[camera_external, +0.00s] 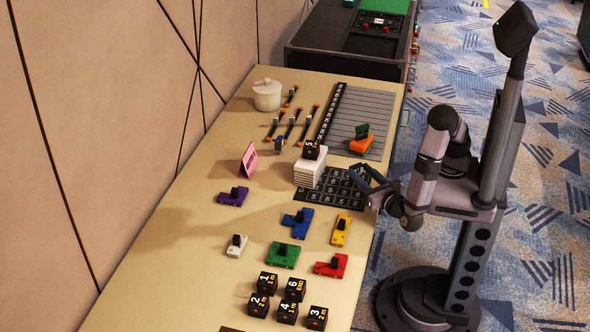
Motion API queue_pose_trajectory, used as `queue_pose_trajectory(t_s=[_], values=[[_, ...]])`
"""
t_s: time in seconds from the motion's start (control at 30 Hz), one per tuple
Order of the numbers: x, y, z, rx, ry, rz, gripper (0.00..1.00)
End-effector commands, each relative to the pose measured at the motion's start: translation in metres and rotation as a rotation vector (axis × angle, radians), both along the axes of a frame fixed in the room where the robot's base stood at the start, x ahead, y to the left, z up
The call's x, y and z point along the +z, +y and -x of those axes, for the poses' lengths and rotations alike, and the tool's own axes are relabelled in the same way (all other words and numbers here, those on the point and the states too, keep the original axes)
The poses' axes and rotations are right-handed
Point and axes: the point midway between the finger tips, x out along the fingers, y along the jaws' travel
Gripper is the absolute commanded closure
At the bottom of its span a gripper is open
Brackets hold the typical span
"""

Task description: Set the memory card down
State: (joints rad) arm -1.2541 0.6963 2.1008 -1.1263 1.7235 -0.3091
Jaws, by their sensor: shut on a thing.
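My gripper (367,183) is at the right edge of the table, low over the right side of a black grid board (325,196) with pale marks. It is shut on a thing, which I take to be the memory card. The card is too small and too hidden by the fingers to make out. I cannot tell whether it touches the board. A stack of white tiles (308,173) stands at the board's upper left, with a black numbered cube (311,150) on top.
Coloured blocks with black knobs, such as the blue one (298,222) and yellow one (341,230), lie in front. Several black numbered cubes (288,311) sit nearer. A grey slatted panel (362,115), an orange-green piece (361,144) and a white pot (267,95) are behind.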

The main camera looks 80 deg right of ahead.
Motion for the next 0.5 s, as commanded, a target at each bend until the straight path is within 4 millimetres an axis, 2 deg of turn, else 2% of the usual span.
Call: queue_pose_trajectory(t_s=[0.3, 0.5], values=[[-0.033, 0.0, 0.0, -0.001, 0.001, 0.003, 0.85], [-0.037, 0.0, 0.0, 0.0, 0.0, 0.0, 0.85]])
